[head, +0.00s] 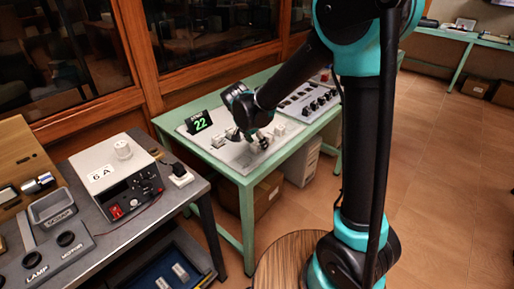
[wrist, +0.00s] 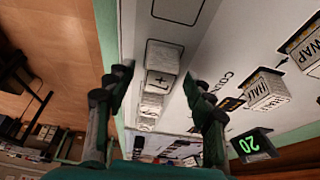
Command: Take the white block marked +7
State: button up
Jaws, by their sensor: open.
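My gripper (head: 257,141) is low over a pale panel (head: 222,152) on the green table in the head view. In the wrist view my gripper (wrist: 158,78) is open, with one finger on each side of a white block (wrist: 160,80). A plus sign shows on this block; the digit after it is too small to read surely. No contact with the fingers is clear. Another white marked block (wrist: 149,108) sits just beyond it in the same row. In the head view the blocks by the gripper are small and partly hidden by it.
A block marked HALF (wrist: 267,91) and one marked SWAP (wrist: 304,48) stand right in the wrist view. A black display with green digits (head: 199,122) stands on the panel's left. A grey bench with a meter box (head: 118,178) is nearer. Outlined spaces on the panel are empty.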

jog(key=shift+d+f, duration=0.1)
jog(key=shift+f, duration=0.15)
jog(key=shift+c, duration=0.5)
jog(key=c, duration=1.1)
jog(key=shift+r, duration=0.1)
